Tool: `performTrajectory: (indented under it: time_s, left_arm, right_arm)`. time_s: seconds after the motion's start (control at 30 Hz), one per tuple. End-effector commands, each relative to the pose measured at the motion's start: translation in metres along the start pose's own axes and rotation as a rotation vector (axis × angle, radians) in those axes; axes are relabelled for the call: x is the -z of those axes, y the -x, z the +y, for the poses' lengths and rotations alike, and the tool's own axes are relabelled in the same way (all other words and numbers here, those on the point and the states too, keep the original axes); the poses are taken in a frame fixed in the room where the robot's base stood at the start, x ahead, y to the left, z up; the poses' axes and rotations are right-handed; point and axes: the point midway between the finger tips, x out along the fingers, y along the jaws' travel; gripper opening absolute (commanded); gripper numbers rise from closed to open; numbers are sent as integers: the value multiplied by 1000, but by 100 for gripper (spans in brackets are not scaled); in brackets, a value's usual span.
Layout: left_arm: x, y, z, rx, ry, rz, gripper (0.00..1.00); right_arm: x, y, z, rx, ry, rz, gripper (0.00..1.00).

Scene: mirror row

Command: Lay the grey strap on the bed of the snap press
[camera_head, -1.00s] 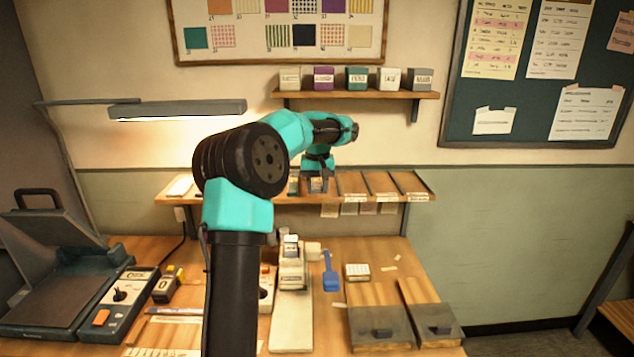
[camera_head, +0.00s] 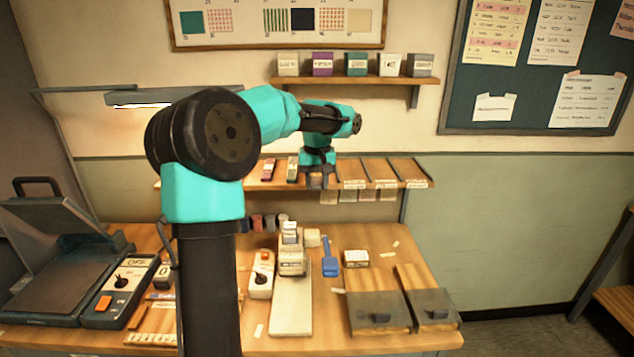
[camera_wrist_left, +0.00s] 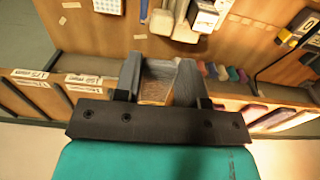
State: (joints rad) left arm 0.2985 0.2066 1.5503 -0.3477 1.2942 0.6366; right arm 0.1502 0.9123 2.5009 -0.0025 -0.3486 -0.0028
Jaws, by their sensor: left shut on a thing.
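My left gripper (camera_head: 317,181) is at the slotted wall shelf, in front of a slot in its middle. In the left wrist view its two dark fingers (camera_wrist_left: 158,82) stand apart around a slot, shut on a grey piece (camera_wrist_left: 158,68) that I take for the grey strap; its edges are hard to make out against the fingers. In the head view the strap is hidden by the gripper. What seems to be the snap press (camera_head: 291,250) stands on the bench, with a long cream bed (camera_head: 291,312) in front that is bare. My right gripper is not in view.
The slotted shelf (camera_head: 408,172) carries a red item (camera_head: 267,169) and labels. A large open flat press (camera_head: 62,275) with its control box (camera_head: 120,290) fills the bench's left. A white switch box (camera_head: 262,275), blue tool (camera_head: 330,262) and two lidded trays (camera_head: 376,305) flank the cream bed.

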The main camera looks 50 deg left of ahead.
Motion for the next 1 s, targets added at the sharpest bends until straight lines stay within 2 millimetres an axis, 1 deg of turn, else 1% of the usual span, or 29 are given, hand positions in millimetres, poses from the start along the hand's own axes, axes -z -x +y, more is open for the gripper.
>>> performTrajectory:
  time_s: [0.27, 0.37, 0.47, 0.57, 0.77, 0.8, 0.87, 0.9, 0.97, 1.0]
  left_arm:
    - [0, 0, 1, 0, -3, 0, 10]
    - [-1, -3, 8, 0, -24, 0, 10]
    - [-3, -10, 23, 1, -75, -1, 10]
    - [-7, -20, 47, 0, -155, 1, 10]
    - [-25, -48, 110, 2, -370, 6, 10]
    - [-30, -56, 123, 3, -416, 6, 10]
    - [-38, -67, 143, 4, -481, 7, 10]
    - [-44, -75, 156, 5, -525, 8, 10]
    - [-55, -89, 176, 7, -592, 9, 10]
    - [-64, -99, 189, 8, -636, 8, 10]
  right_arm:
    - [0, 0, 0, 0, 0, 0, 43]
    - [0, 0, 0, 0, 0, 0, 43]
    - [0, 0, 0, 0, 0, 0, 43]
    - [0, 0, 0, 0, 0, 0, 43]
    - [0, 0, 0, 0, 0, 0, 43]
    - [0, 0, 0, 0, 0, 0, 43]
    - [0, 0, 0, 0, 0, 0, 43]
    - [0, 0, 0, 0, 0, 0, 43]
    - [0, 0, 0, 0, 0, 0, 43]
    - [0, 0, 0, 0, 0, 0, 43]
